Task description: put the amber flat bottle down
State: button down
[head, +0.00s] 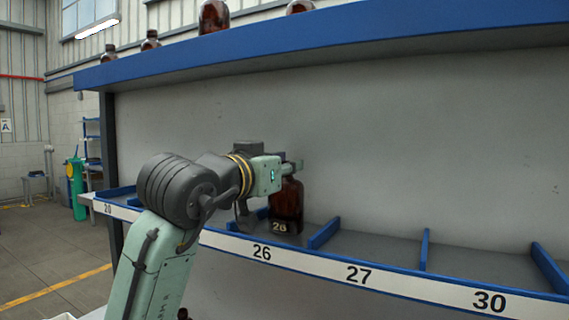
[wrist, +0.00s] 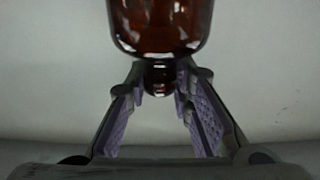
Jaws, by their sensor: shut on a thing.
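The amber flat bottle (head: 287,200) is upright in the compartment marked 26 on the lower shelf (head: 375,245). A small dark label with a two-digit number, hard to read, shows low on it. My gripper (head: 290,167) reaches in from the left at the height of the bottle's neck and is shut on it. In the wrist view, the fingers (wrist: 160,82) close on the neck, and the brown body (wrist: 160,25) shows beyond them. The bottle's base is at or very near the shelf floor; I cannot tell whether it touches.
A blue divider (head: 324,233) stands just right of the bottle, and another (head: 426,249) farther right. Compartments 27 and 30 look empty. Several amber bottles stand on the blue upper shelf (head: 330,30). A pale back panel (head: 420,150) is close behind.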

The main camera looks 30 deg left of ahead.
jog(key=shift+f, duration=0.2)
jog(key=c, duration=1.4)
grip_release()
jog(key=shift+r, duration=0.1)
jog(key=shift+r, duration=0.2)
jog(key=s+b, duration=0.1)
jog(key=s, duration=0.3)
jog(key=s+b, duration=0.1)
jog(key=s, duration=0.3)
jog(key=s+b, duration=0.1)
jog(key=s, duration=0.3)
jog(key=shift+d+f+b, duration=0.1)
jog(key=shift+d+b, duration=0.2)
jog(key=shift+b, duration=0.1)
